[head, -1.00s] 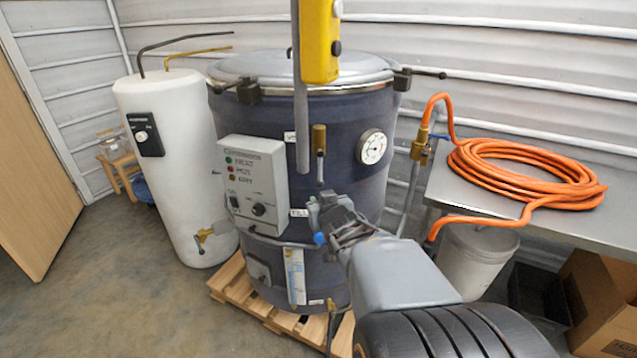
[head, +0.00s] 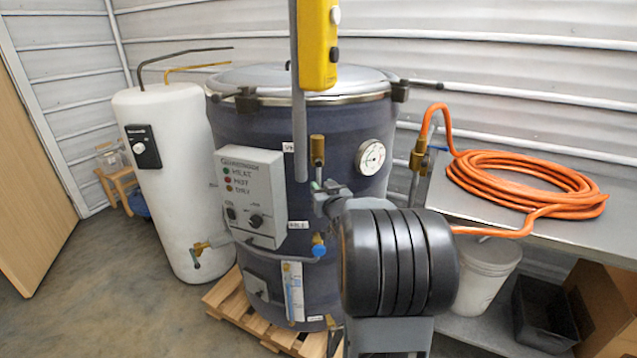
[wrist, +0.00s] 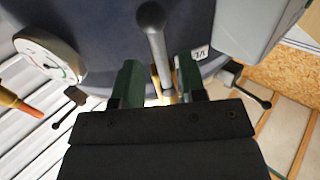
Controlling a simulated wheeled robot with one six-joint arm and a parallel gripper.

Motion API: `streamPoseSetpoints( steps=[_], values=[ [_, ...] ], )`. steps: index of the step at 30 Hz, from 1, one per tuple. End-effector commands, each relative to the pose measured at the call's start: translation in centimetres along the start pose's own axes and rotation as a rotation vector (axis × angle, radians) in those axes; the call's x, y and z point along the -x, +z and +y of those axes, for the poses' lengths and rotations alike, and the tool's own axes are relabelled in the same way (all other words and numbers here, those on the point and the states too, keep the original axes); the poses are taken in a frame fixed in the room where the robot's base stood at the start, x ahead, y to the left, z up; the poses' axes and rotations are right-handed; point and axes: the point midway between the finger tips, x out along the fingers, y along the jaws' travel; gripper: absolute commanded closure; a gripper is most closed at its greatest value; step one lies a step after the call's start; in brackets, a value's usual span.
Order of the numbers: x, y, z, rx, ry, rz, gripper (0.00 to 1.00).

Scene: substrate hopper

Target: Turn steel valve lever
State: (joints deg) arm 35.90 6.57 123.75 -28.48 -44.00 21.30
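The steel valve lever (head: 319,172) hangs down from a brass valve (head: 317,146) on the front of the dark drum (head: 340,125). In the wrist view the lever (wrist: 157,50) shows as a grey rod with a rounded end, leading to the brass fitting. My gripper (head: 322,190) is at the lever's lower end. In the wrist view my gripper (wrist: 158,80) is open, with one green finger on each side of the lever. Gaps show between lever and fingers; I cannot tell about contact further in. My arm hides part of the drum.
A control box (head: 250,195) is left of the lever, and a dial gauge (head: 370,157) is to its right. A blue-handled valve (head: 318,246) sits just below. A yellow pendant (head: 320,45) hangs above. An orange hose (head: 520,180) lies on the steel bench at right.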

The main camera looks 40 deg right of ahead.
Motion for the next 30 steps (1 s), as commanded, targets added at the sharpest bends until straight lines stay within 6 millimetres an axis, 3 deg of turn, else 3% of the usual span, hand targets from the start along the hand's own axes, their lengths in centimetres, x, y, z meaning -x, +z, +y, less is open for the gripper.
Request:
streamPoseSetpoints(
  steps=[3,9,21,30],
  values=[
    [-1.6,0.0,-0.1,-0.001,-0.001,0.000,0.62],
    [-3.1,0.0,0.0,-0.001,0.000,-0.001,0.62],
    [-3.5,0.0,0.0,-0.001,0.000,0.000,0.63],
    [-3.5,0.0,0.0,0.000,0.000,0.000,0.91]
  ],
)
